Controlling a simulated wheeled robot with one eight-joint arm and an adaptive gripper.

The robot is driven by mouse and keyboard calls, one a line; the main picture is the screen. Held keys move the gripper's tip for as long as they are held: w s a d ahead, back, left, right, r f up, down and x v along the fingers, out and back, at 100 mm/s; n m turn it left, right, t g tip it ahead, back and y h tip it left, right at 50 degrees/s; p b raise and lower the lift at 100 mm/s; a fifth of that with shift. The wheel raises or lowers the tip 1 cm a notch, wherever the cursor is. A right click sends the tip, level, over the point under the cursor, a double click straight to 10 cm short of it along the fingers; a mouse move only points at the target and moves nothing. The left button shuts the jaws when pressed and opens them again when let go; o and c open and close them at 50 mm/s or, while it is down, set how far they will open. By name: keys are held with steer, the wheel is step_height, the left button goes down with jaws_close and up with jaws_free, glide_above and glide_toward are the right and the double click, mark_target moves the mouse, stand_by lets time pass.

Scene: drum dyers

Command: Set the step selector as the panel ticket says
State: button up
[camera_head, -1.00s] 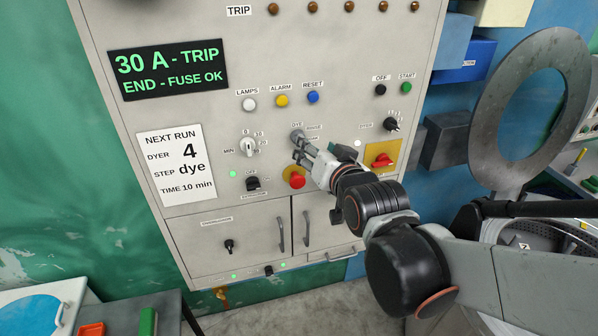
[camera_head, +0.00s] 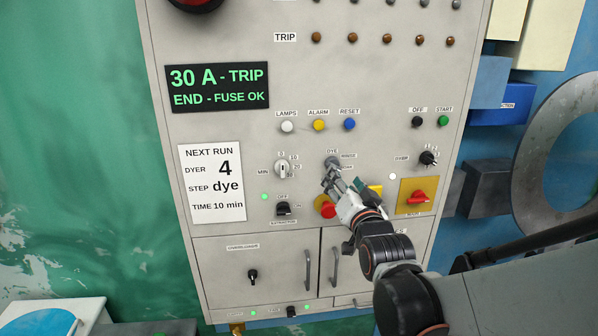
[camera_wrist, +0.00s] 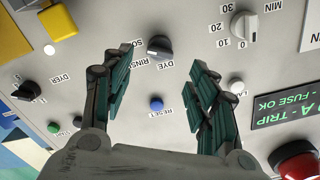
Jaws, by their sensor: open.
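The step selector (camera_head: 332,161) is a round dark knob on the grey panel, labelled DYE, RINSE and SOAK or SOAP. In the upside-down wrist view it (camera_wrist: 160,47) lies between and beyond my finger pads. I cannot tell surely which label its pointer faces. My gripper (camera_head: 334,182) is open and empty, just below and in front of the selector in the head view. Its green-padded fingers (camera_wrist: 160,88) stand apart in the wrist view. The white panel ticket (camera_head: 212,183) reads NEXT RUN, DYER 4, STEP dye, TIME 10 min.
The minute dial (camera_head: 282,169) is left of the selector and the dyer dial (camera_head: 428,158) right. A red stop button (camera_head: 326,208) sits close behind my gripper. A red switch (camera_head: 419,197) on yellow is at right. Lamps, alarm and reset buttons (camera_head: 349,125) are above.

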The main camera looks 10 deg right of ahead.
steer(key=w, duration=0.6)
steer(key=shift+w, duration=0.4)
steer(key=c, duration=1.1)
